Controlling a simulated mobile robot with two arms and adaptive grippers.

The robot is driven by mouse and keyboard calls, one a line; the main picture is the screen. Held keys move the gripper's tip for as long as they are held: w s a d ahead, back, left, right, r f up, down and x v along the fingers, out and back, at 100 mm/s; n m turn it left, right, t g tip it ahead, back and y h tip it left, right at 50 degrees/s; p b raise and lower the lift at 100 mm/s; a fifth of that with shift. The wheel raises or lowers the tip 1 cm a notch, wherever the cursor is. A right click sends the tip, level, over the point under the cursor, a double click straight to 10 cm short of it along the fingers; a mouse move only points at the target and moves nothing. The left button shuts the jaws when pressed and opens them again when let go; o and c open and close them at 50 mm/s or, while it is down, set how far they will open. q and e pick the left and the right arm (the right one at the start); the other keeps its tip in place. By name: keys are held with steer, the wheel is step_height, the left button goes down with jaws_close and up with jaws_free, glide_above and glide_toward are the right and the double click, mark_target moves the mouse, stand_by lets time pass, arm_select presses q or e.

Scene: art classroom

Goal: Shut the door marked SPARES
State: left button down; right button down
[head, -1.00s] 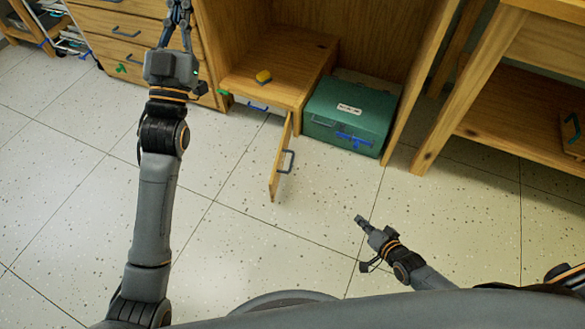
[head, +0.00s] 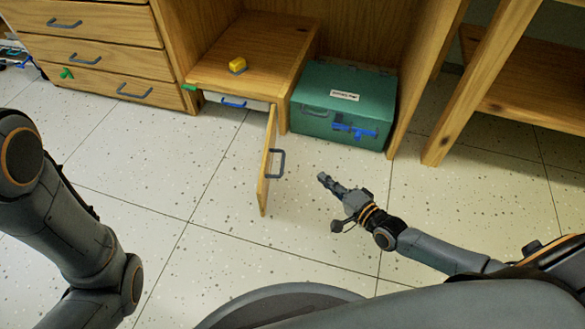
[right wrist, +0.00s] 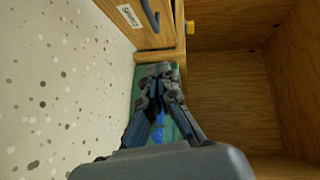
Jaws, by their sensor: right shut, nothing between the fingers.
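The wooden door (head: 267,178) stands open from the low cabinet (head: 268,47), swung out over the floor and seen nearly edge-on in the head view. Its dark handle (head: 278,163) faces right, towards my right gripper. In the right wrist view the door (right wrist: 112,6) shows at the upper left with a white label (right wrist: 128,15), which seems to read SPARES, and its handle (right wrist: 151,16). My right gripper (head: 323,177) is shut and empty, to the right of the door and apart from it; it also shows in the wrist view (right wrist: 160,70). My left gripper is out of view.
A green box (head: 375,98) with a label and blue latch stands right of the cabinet. A yellow block (head: 237,63) lies on the cabinet top. A white bin or drawer with a blue handle (head: 233,101) shows in the cabinet opening. The floor (head: 200,240) around the door is clear.

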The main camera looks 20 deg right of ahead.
steer(key=w+a+f+b, duration=0.2)
steer(key=w+a+b, duration=0.3)
steer(key=w, duration=0.3)
steer(key=shift+w+a, duration=0.35)
steer(key=shift+a, duration=0.4)
